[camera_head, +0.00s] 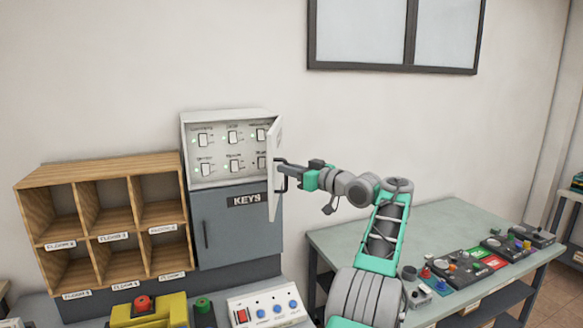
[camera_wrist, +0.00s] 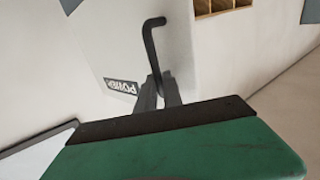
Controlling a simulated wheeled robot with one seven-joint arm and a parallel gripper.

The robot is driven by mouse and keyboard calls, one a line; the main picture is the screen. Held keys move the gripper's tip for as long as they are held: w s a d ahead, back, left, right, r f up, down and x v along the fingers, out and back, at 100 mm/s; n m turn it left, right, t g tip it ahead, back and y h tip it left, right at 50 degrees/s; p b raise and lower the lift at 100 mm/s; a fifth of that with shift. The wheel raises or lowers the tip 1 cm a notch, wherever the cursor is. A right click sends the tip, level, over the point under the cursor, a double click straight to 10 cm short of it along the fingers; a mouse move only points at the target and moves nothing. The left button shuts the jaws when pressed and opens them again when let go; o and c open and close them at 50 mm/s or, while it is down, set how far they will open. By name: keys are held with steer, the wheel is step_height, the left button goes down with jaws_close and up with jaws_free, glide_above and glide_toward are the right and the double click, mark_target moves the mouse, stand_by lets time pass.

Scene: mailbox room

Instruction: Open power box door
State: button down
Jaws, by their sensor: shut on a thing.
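The power box (camera_head: 229,148) is a white box on the wall with several switches inside. Its white door (camera_head: 274,168) is swung out on the right side, seen nearly edge-on, so the switches are in plain view. My gripper (camera_head: 286,173) is at the door's dark handle, on the door's outer face. In the wrist view the door (camera_wrist: 120,50) carries a POWER label (camera_wrist: 121,87) and a bent black handle (camera_wrist: 150,40). My gripper (camera_wrist: 160,92) is shut on the handle's end in that view.
A grey KEYS cabinet (camera_head: 225,225) is below the box. A wooden pigeonhole shelf (camera_head: 105,218) stands at left. A yellow button box (camera_head: 148,312) and a white control panel (camera_head: 266,310) are in front. A green-grey table (camera_head: 440,230) with several devices is at right.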

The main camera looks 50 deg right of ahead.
steer(key=shift+w+d+f, duration=0.1)
steer(key=shift+f, duration=0.05)
steer(key=c, duration=1.9)
jaws_free()
steer(key=shift+c, duration=0.2)
steer(key=o, duration=0.3)
steer(key=shift+w+d+f, duration=0.2)
steer(key=shift+w+d, duration=0.05)
steer(key=shift+o, duration=0.7)
steer(key=shift+a+r, duration=0.1)
steer(key=shift+s, duration=0.1)
steer(key=s+b, duration=0.1)
steer(key=s, duration=0.3)
steer(key=s+b, duration=0.1)
steer(key=s, duration=0.2)
steer(key=shift+s+a+b, duration=0.2)
steer(key=shift+s+b, duration=0.15)
steer(key=shift+b, duration=0.05)
